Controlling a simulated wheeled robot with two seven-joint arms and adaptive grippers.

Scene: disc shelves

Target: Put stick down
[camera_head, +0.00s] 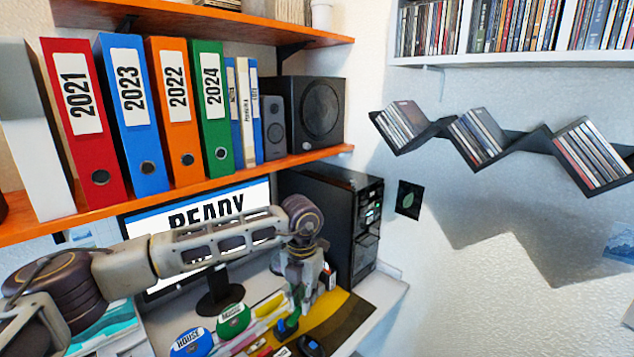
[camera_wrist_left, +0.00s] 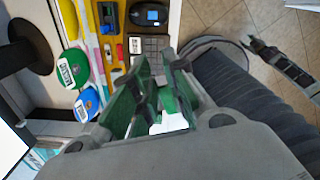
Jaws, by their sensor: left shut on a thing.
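My left gripper (camera_head: 290,317) is low over the right part of the desk, in front of the black computer tower. It also shows in the left wrist view (camera_wrist_left: 152,94), with green-faced fingers. It is shut on the stick, which is mostly hidden between the fingers, so its shape and tilt cannot be told. A dark arm end that looks like my right gripper (camera_wrist_left: 262,50) shows at the right of the left wrist view, over the tiled floor. It is too small to tell whether it is open.
The desk holds a green disc (camera_head: 233,320), a blue HOUSE disc (camera_head: 190,343), a dark mouse (camera_head: 311,346) and several small items on a yellow and dark mat (camera_head: 342,318). The monitor (camera_head: 232,197) and black tower (camera_head: 345,215) stand behind. An orange shelf (camera_head: 235,181) with binders is above.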

